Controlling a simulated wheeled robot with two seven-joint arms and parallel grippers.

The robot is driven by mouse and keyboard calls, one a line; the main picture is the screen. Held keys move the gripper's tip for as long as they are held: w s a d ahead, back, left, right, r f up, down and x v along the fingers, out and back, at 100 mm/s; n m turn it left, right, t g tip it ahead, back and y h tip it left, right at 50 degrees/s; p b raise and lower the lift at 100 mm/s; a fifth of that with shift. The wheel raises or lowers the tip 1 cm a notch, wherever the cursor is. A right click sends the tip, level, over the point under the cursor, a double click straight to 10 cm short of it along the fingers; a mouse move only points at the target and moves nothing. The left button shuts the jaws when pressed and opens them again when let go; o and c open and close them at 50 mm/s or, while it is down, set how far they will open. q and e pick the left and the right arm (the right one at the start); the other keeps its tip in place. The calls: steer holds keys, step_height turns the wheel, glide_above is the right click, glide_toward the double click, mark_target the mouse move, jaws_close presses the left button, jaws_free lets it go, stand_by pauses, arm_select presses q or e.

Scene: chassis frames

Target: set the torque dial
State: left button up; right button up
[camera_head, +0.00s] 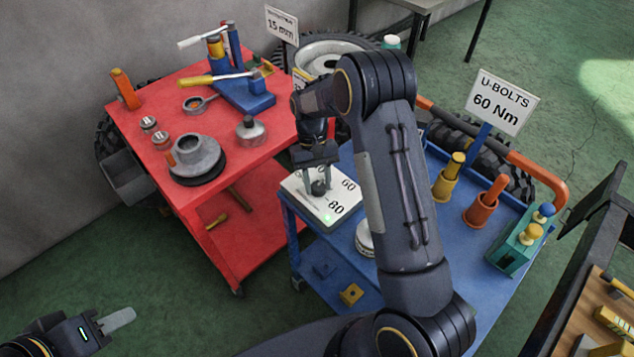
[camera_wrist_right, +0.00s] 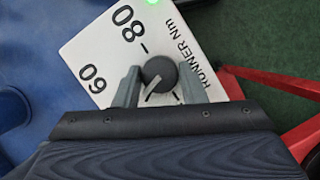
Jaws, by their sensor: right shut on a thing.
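The torque dial is a white box (camera_head: 305,206) with a dark round knob (camera_head: 318,188), at the near left corner of the blue cart. Its face reads 60 and 80, and a green light glows by the 80. My right gripper (camera_head: 316,182) points down at the dial with its fingers shut on the knob. In the right wrist view the knob (camera_wrist_right: 160,72) sits between the two grey fingers (camera_wrist_right: 158,88). Its pale pointer line slants toward the gripper, away from the 80 mark. My left gripper (camera_head: 118,319) is low at the left, away from both carts.
A sign (camera_head: 502,104) on the blue cart (camera_head: 452,257) reads U-BOLTS 60 Nm. Yellow and orange sockets and a teal block stand at its right. A red cart (camera_head: 265,172) with tools and a grey hub stands left. Green floor lies open at lower left.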

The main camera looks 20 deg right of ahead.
steer(key=m, duration=0.2)
steer(key=m+t+y, duration=0.1)
steer(key=m, duration=0.1)
steer(key=shift+d+m+y, duration=0.15)
steer(key=shift+m+y, duration=0.15)
steer(key=m+t+y, duration=0.1)
steer(key=m, duration=0.3)
steer(key=shift+b, duration=0.35)
steer(key=shift+s+m, duration=0.1)
steer(key=shift+m, duration=0.3)
steer(key=o, duration=1)
steer(key=v, duration=0.7)
steer(key=shift+d+b, duration=0.15)
steer(key=shift+b, duration=0.2)
steer(key=shift+d+r, duration=0.15)
steer(key=shift+r, duration=0.2)
